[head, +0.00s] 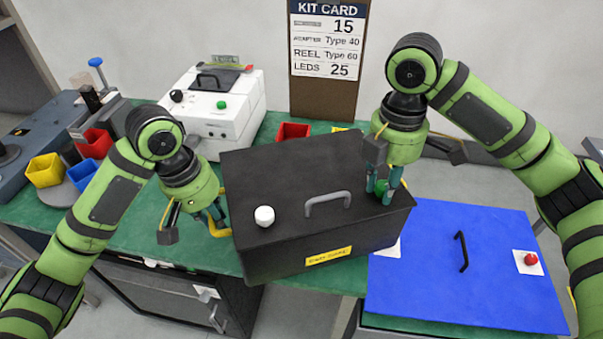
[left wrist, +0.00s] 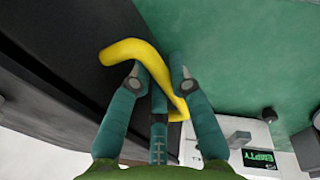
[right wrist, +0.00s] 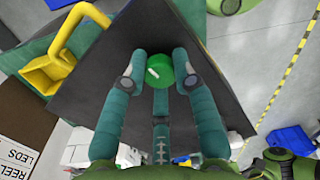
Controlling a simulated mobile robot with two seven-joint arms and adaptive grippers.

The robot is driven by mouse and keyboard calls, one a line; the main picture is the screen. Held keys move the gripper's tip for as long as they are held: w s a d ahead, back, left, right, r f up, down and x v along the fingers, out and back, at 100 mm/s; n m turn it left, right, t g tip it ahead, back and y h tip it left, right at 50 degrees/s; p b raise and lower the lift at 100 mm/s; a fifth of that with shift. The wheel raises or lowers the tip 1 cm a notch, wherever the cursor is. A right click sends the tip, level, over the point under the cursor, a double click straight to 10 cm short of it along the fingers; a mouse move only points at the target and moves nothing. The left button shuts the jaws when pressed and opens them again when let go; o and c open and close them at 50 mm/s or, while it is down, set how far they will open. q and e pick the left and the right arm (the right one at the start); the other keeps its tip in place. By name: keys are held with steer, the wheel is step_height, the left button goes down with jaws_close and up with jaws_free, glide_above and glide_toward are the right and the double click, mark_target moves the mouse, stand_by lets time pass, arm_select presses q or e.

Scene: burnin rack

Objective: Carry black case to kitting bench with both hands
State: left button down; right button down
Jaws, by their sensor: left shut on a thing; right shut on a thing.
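The black case (head: 290,175) has a flat lid with a grey handle (head: 328,202), a white knob (head: 264,216) and a yellow front label. It is at the green-topped bench (head: 130,220), below the kit card (head: 328,40); its front reaches the bench edge. I cannot tell whether it rests or is slightly raised. My left gripper (head: 216,222) is shut on a yellow handle (left wrist: 135,52) at the case's left side. My right gripper (head: 384,188) is shut on a green knob (right wrist: 158,74) at the lid's right part.
A blue panel (head: 420,270) with a black handle and a red knob lies right of the case. A white machine (head: 210,115) stands behind left. Red (head: 97,142), yellow (head: 45,170) and blue bins (head: 88,172) sit at the far left. A red bin (head: 293,131) is behind the case.

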arm_select(q)
steer(key=shift+s+a+r, duration=0.1)
steer(key=shift+a+r, duration=0.2)
steer(key=shift+a, duration=0.15)
arm_select(e)
steer(key=shift+a+r, duration=0.1)
steer(key=shift+r, duration=0.25)
arm_select(q)
steer(key=shift+f, duration=0.1)
arm_select(e)
steer(key=shift+w+f, duration=0.1)
steer(key=shift+w, duration=0.05)
arm_select(q)
steer(key=shift+f, duration=0.1)
